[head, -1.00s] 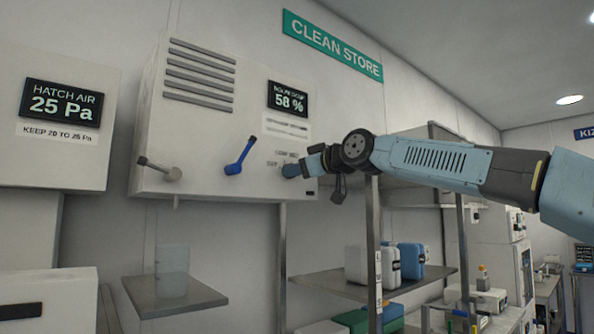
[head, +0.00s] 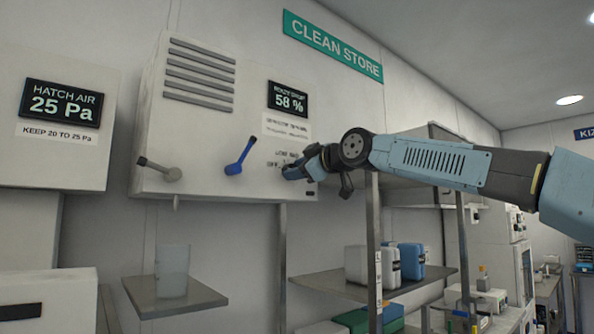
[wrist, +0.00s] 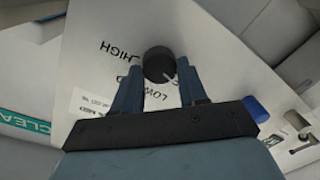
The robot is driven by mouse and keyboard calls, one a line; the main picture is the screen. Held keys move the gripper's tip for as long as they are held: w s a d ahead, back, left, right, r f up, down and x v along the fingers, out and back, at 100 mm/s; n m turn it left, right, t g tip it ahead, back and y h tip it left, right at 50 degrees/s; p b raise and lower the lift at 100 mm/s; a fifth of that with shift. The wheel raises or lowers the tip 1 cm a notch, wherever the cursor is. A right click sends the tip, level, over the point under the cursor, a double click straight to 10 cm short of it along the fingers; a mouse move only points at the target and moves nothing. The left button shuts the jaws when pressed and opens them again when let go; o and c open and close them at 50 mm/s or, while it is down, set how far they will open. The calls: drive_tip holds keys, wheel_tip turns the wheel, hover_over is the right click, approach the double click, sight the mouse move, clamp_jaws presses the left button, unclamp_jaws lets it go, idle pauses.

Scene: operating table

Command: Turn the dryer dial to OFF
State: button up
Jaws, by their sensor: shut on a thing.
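The dryer dial (wrist: 155,62) is a round black knob on the white dryer panel, seen in the wrist view. My gripper (wrist: 159,68) is shut on it, one finger on each side. A pale pointer mark shows at the dial's lower right, close to the right finger. HIGH and LOW are readable upside down beside the dial; I cannot tell which setting the mark meets. In the head view my gripper (head: 291,172) is at the lower right of the dryer cabinet (head: 200,130) and hides the dial. An OFF label shows just left of it.
A blue lever (head: 239,157) and a grey lever (head: 160,170) stick out of the cabinet left of my gripper. A display reading 58 % (head: 288,100) is above. A shelf (head: 340,283) with boxes stands below my arm.

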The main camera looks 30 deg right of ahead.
drive_tip(key=shift+f, duration=0.1)
drive_tip(key=o, duration=1)
drive_tip(key=shift+o, duration=0.2)
drive_tip(key=v, duration=1.3)
drive_tip(key=shift+s, duration=0.45)
drive_tip(key=s+a+f+m+g+h, duration=0.1)
drive_tip(key=s+a+f+m+g, duration=0.15)
drive_tip(key=a+f, duration=0.55)
drive_tip(key=s+a+f+m+g+h, duration=0.1)
drive_tip(key=a+f+m+g, duration=0.25)
drive_tip(key=f, duration=0.85)
drive_tip(key=s+a+f+m+g+h, duration=0.1)
drive_tip(key=s+a+f+m+g, duration=0.1)
drive_tip(key=f, duration=0.8)
drive_tip(key=s+a+f+m+g+h, duration=0.1)
drive_tip(key=s+a+f+m+g, duration=0.1)
drive_tip(key=f, duration=0.9)
drive_tip(key=shift+s+a+m+g, duration=0.35)
drive_tip(key=shift+s+m+g, duration=0.25)
drive_tip(key=shift+s, duration=0.6)
